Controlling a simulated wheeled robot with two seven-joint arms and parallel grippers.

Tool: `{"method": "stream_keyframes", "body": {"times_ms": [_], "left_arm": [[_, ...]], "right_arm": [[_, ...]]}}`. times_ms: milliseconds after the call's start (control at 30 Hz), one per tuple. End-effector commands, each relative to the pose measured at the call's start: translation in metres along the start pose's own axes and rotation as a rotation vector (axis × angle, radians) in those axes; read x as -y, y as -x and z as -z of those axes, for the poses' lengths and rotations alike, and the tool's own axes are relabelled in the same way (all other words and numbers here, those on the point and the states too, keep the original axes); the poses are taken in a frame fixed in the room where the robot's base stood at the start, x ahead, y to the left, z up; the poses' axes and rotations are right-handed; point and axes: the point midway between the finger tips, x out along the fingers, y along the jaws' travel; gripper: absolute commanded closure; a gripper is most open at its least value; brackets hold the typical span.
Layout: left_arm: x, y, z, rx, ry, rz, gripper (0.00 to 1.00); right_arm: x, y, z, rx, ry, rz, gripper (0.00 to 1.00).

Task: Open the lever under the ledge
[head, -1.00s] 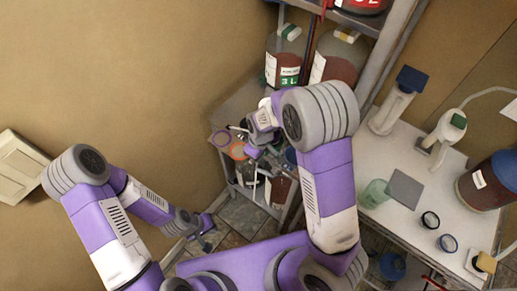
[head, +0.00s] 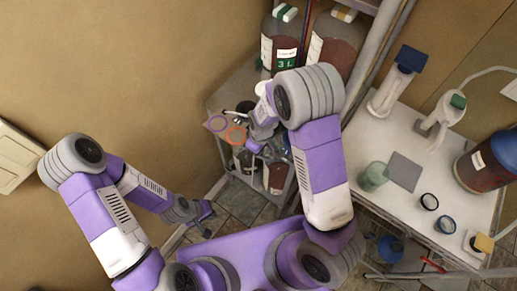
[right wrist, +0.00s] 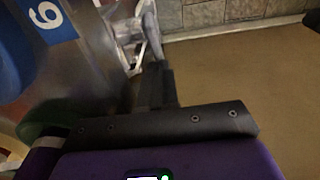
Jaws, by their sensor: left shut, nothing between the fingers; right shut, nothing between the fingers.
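I cannot make out a lever or the ledge's underside in either view. In the head view, my right gripper (head: 258,146) is at the corner shelf unit, partly hidden by its own arm; its fingers are shut and empty. The right wrist view shows the dark fingers (right wrist: 157,88) together, beside a grey metal surface (right wrist: 85,60) with a blue "6" or "9" label (right wrist: 47,16). I cannot tell whether they touch it. My left gripper (head: 204,223) is shut and empty, low over the floor near the wall, left of the shelf unit.
Some tiled floor (head: 240,203) is clear.

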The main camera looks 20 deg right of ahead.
Motion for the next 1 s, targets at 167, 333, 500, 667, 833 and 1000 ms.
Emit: {"method": "stream_keyframes", "body": {"times_ms": [167, 333, 500, 667, 833, 1000], "left_arm": [[0.0, 0.001, 0.0, 0.0, 0.0, 0.0, 1.0], [-0.001, 0.003, 0.0, 0.0, 0.0, 0.0, 1.0], [-0.004, 0.009, 0.0, 0.0, 0.0, 0.0, 1.0], [-0.005, 0.013, -0.001, 0.0, 0.0, 0.0, 1.0], [-0.005, 0.014, -0.001, 0.0, 0.0, 0.0, 1.0], [-0.007, 0.019, -0.001, 0.0, 0.0, 0.0, 1.0]], "right_arm": [[0.0, 0.001, 0.0, -0.001, 0.0, 0.0, 1.0], [0.0, 0.004, 0.0, -0.001, 0.0, 0.0, 1.0], [0.0, 0.012, 0.001, -0.001, 0.0, 0.0, 1.0], [0.0, 0.018, 0.002, -0.001, 0.001, 0.0, 1.0], [0.0, 0.028, 0.002, -0.004, 0.002, -0.001, 1.0], [0.0, 0.057, 0.003, -0.006, 0.001, -0.001, 1.0]]}}
